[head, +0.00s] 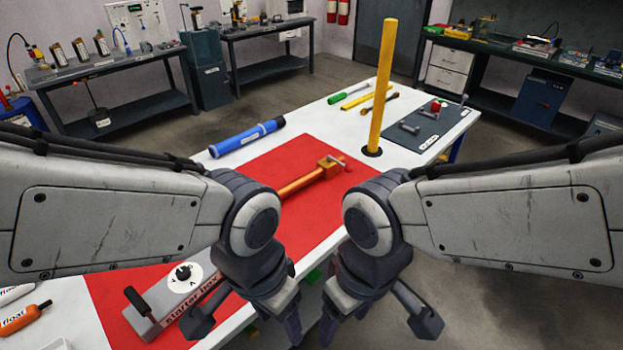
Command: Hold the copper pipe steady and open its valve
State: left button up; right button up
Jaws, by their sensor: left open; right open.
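A copper-orange pipe (300,186) lies on the red mat (262,160) at the middle of the white table. A square valve body (332,166) with a small handle sits at its far right end. The pipe's near end is hidden behind my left arm. My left gripper (284,318) is open, pointing down at the bottom centre, nearer to me than the pipe. My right gripper (336,318) is open beside it, over the table's near edge or just off it. Neither touches the pipe. Their fingertips are partly cut off by the frame's bottom edge.
A yellow post (386,85) stands upright on the table behind the pipe. A blue cylinder (247,137) lies left of it. A grey starter box (172,300) sits at the near left. A dark tray (428,130) with bolts lies at the far right. Workbenches line the walls.

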aim_at(348, 169)
jog(key=k, duration=0.5)
jog(key=z, duration=0.95)
jog(key=i, duration=1.5)
jog(key=u, duration=1.15)
jog(key=i, duration=0.4)
jog(key=u, duration=0.35)
